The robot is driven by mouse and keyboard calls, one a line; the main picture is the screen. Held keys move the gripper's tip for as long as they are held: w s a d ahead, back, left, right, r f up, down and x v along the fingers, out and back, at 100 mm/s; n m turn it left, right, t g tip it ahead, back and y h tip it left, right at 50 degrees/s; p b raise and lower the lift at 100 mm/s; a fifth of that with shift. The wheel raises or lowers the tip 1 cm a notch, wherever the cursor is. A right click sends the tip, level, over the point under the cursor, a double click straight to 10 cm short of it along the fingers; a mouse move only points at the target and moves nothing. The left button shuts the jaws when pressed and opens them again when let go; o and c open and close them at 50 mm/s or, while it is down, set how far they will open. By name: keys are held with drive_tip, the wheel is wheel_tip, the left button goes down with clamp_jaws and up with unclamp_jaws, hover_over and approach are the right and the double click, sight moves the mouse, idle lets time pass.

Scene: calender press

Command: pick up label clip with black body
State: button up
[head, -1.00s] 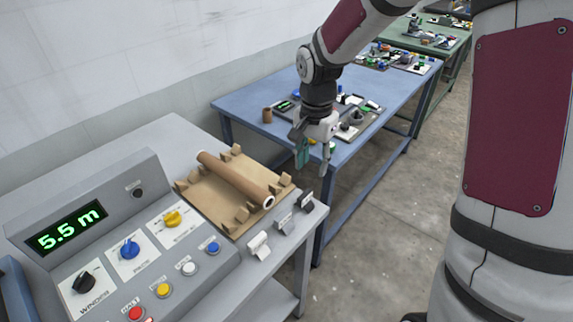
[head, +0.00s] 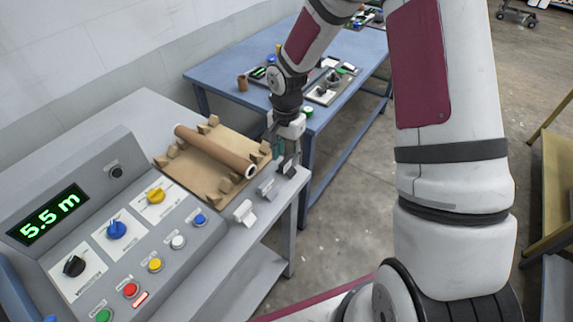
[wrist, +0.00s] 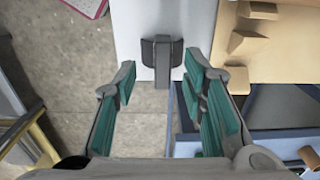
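The label clip with black body (head: 290,167) stands at the far right corner of the grey table's edge. In the wrist view the black clip (wrist: 162,50) sits on the light table edge, just beyond and between my fingertips. My gripper (head: 286,152) is right above the black clip in the head view and partly overlaps it. In the wrist view my gripper (wrist: 160,72) is open, with green-padded fingers on both sides and nothing held between them.
A grey clip (head: 268,188) and a white clip (head: 244,212) stand along the same edge. A cardboard roll (head: 215,150) lies on a wooden cradle beside them. The control panel (head: 110,240) is at the left. A blue table (head: 225,82) stands behind.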

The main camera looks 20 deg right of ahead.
sight(286, 160)
drive_tip(key=shift+w+f+p, duration=0.15)
drive_tip(key=shift+f+p, duration=0.15)
drive_tip(key=shift+f, duration=1.6)
clamp_jaws()
